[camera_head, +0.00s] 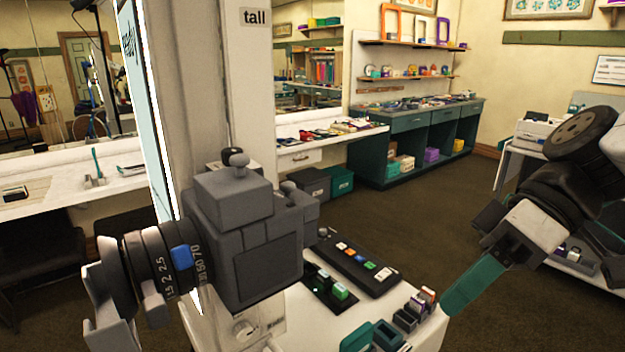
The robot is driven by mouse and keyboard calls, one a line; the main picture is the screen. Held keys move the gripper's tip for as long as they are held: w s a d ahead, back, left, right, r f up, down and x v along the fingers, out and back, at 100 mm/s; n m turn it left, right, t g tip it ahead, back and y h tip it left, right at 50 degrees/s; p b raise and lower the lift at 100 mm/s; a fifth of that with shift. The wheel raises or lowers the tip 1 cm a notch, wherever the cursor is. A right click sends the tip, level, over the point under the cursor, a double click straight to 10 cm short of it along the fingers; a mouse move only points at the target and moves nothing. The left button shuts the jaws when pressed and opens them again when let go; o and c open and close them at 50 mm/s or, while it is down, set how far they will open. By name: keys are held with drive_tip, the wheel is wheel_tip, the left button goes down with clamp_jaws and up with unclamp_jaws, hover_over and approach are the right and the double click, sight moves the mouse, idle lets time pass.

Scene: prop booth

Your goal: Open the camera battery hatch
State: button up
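A big grey camera (240,240) stands in the left foreground, above the white table. Its black ringed lens (150,275) points left and carries a blue block and number markings. The side facing me has a dark, flat rectangular panel (268,268), which looks flush; I cannot tell whether it is the battery hatch or a screen. No open hatch shows. My gripper (460,298) hangs to the right of the camera, well apart from it, with its teal finger part pointing down and left. The finger gap is not visible and nothing shows held in it.
The white table (395,300) holds a black tray (330,290) with small coloured blocks, a dark strip (355,262) with coloured buttons, and small boxes (415,308) below my gripper. A white post (250,90) labelled "tall" rises behind the camera. Open floor lies beyond the table.

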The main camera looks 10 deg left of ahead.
drive_tip(key=w+a+r+n+g+y, duration=0.2)
drive_tip(key=w+a+r+n+y, duration=0.25)
drive_tip(key=a, duration=0.25)
drive_tip(key=n+g+y, duration=0.2)
drive_tip(key=n+y, duration=0.1)
drive_tip(key=n, duration=0.4)
approach(306, 195)
drive_tip(key=s+a+r, duration=0.1)
drive_tip(key=a, duration=0.1)
drive_tip(key=x, duration=0.7)
drive_tip(key=shift+s+a+r, duration=0.25)
drive_tip(key=shift+a, duration=0.1)
clamp_jaws()
